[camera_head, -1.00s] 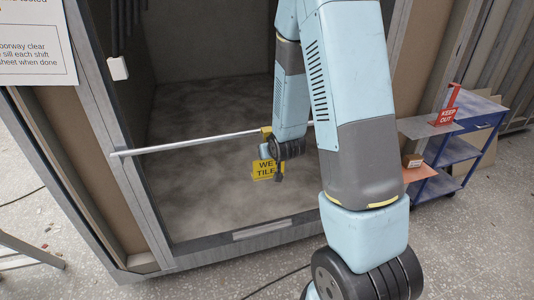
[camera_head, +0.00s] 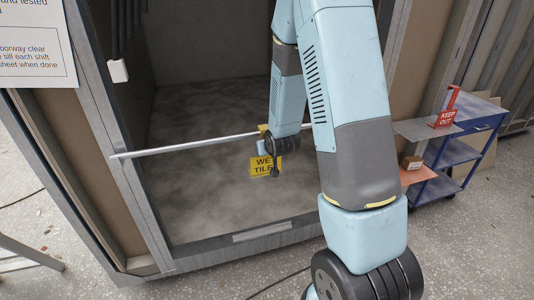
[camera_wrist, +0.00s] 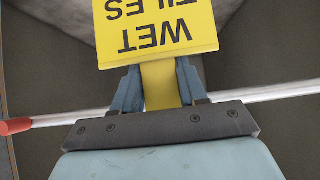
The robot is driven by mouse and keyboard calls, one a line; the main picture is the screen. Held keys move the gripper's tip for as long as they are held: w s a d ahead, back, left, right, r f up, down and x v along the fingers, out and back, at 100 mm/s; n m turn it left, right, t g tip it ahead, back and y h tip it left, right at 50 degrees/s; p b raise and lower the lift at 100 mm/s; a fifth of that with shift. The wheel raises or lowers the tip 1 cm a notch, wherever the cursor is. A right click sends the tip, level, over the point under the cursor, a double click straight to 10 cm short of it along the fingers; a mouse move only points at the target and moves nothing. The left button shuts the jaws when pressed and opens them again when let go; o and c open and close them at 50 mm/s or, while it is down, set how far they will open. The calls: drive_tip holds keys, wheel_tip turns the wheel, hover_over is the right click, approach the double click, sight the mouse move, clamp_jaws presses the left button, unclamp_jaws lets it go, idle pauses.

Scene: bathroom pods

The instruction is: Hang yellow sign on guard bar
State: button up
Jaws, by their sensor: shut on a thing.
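The yellow sign (camera_head: 264,167), lettered "WET TILES", hangs in front of the pod doorway. It shows upside down and cropped in the wrist view (camera_wrist: 160,28). My gripper (camera_wrist: 158,88) is shut on the sign's narrow yellow neck, one finger on each side. The guard bar (camera_head: 185,146) is a pale rod across the doorway. In the wrist view the bar (camera_wrist: 65,118) runs behind my gripper and has a red end at left. A yellow part of the sign shows beside the bar in the head view. Whether it rests on the bar is hidden by my wrist.
A blue trolley (camera_head: 447,153) stands at right with a red "KEEP OUT" sign (camera_head: 445,118) on top. A notice board (camera_head: 35,45) is at upper left. The pod sill (camera_head: 262,232) lies below the bar. The pod floor is clear.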

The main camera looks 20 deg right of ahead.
drive_tip(key=shift+w+r+x, duration=0.1)
drive_tip(key=shift+r+x, duration=0.05)
drive_tip(key=shift+x, duration=1.25)
drive_tip(key=shift+w+r+x, duration=0.15)
drive_tip(key=shift+x, duration=1.2)
drive_tip(key=o, duration=1.2)
drive_tip(key=shift+o, duration=0.2)
